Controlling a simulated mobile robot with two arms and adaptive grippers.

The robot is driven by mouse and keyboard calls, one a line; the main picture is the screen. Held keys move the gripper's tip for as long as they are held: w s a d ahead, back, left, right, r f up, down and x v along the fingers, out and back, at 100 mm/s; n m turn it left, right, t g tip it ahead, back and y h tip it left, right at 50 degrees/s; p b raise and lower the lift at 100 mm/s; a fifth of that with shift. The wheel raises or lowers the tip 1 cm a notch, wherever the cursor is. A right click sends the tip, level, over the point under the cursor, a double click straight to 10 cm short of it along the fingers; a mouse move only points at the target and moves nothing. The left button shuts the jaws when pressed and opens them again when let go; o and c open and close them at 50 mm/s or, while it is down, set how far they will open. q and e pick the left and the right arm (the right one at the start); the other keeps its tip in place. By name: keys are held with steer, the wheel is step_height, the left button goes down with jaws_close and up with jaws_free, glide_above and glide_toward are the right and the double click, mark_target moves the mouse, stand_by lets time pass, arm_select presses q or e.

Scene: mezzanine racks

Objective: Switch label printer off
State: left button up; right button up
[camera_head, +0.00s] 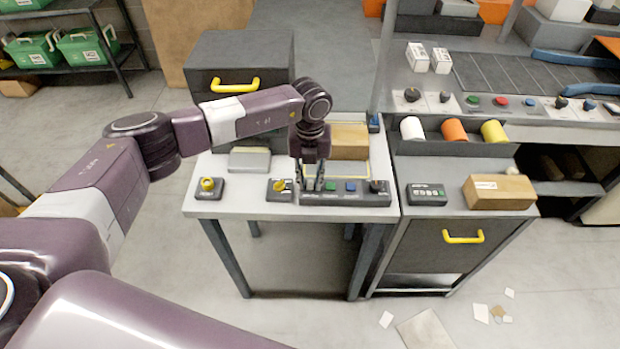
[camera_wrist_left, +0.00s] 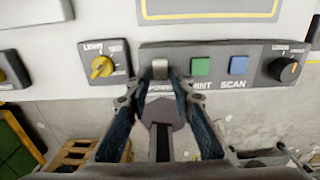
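A dark control panel (camera_head: 345,199) lies along the front edge of the white table. In the left wrist view the panel (camera_wrist_left: 218,82) carries a light grey power switch (camera_wrist_left: 160,68), a green button (camera_wrist_left: 200,66) marked PRINT, a blue button (camera_wrist_left: 238,65) marked SCAN and a black knob (camera_wrist_left: 289,69). My left gripper (camera_head: 311,187) points down at the panel's left end. In the wrist view its two fingers (camera_wrist_left: 156,88) are apart, with the power switch between and just beyond them. I cannot tell whether they touch the panel. My right gripper is not in view.
A yellow knob box marked LIGHT (camera_wrist_left: 103,64) is just left of the panel. Another yellow knob box (camera_head: 207,188) sits at the table's left. A cardboard box (camera_head: 349,142) stands behind the gripper. A cabinet (camera_head: 440,240) adjoins on the right.

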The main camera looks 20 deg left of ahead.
arm_select(q)
steer(key=shift+f, duration=0.4)
jaws_close()
steer(key=shift+w+f+b, duration=0.1)
steer(key=shift+f+b, duration=0.1)
steer(key=shift+b, duration=0.3)
steer(key=g+b, duration=0.1)
steer(key=b, duration=0.2)
steer(key=g+b, duration=0.1)
steer(key=b, duration=0.3)
steer(key=shift+w+a+g+h, duration=0.1)
steer(key=shift+w+g+h, duration=0.25)
steer(key=shift+g+h, duration=0.05)
steer(key=shift+r+g+b, duration=0.15)
steer(key=shift+g+b, duration=0.15)
steer(key=shift+b, duration=0.3)
steer(key=shift+r, duration=0.15)
